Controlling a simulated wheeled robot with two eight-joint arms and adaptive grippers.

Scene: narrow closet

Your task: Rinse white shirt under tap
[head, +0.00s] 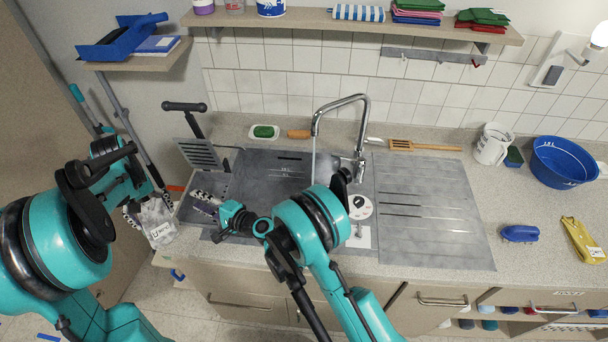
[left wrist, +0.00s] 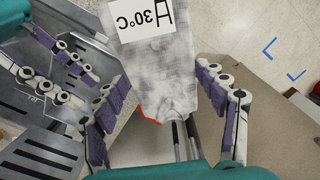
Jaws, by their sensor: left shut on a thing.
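The white shirt (head: 159,224), a grey-white cloth with a label, hangs from my left gripper (head: 141,211) left of the counter's edge. In the left wrist view the shirt (left wrist: 158,75) lies between the fingers of my left gripper (left wrist: 168,100), its "30°C" tag facing the camera. The tap (head: 342,101) arches over the sink (head: 270,172), and a thin pale stream seems to fall from its spout. My right gripper (head: 205,202) is over the sink's left side, fingers apart and empty; it also shows in the left wrist view (left wrist: 70,80). My right arm hides part of the sink.
A ribbed drainboard (head: 430,215) lies right of the sink. A white jug (head: 492,145), a blue basin (head: 563,160), a blue brush (head: 519,233) and a yellow cloth (head: 581,238) stand or lie further right. A shelf (head: 330,23) runs above. A grey slatted rack (head: 200,153) stands at the sink's left.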

